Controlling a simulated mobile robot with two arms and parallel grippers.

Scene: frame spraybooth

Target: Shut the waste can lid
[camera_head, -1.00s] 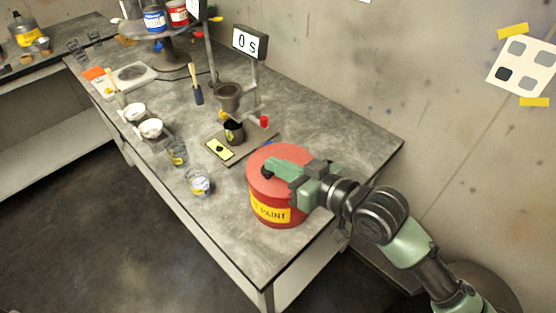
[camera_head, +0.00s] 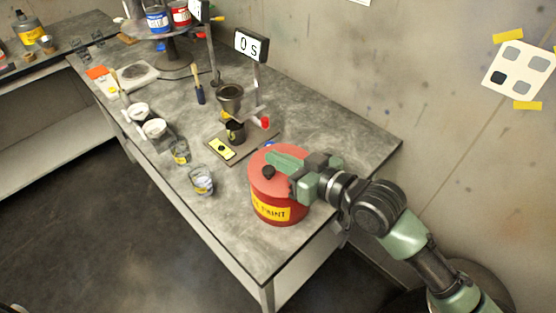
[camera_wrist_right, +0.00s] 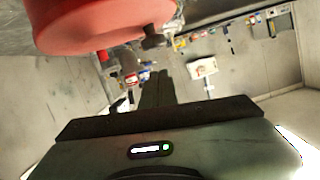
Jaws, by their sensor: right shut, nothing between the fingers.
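The waste can (camera_head: 278,208) is a red drum with a yellow label, standing near the table's front right corner. Its red lid (camera_head: 262,186) lies across the top, looking flat and level with no gap visible from here. A dark knob (camera_head: 268,172) sits on the lid. My right gripper (camera_head: 278,159) is shut and empty, over the far side of the lid just beyond the knob; contact is unclear. In the right wrist view, the shut fingers (camera_wrist_right: 155,88) show below the red lid (camera_wrist_right: 90,28) and its knob (camera_wrist_right: 154,39). My left gripper is not visible.
A stand with a cup (camera_head: 230,97) and a timer display (camera_head: 251,46) is behind the can. Glass jars (camera_head: 201,181) and white-topped cups (camera_head: 155,129) line the table's left edge. The wall is close behind the table.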

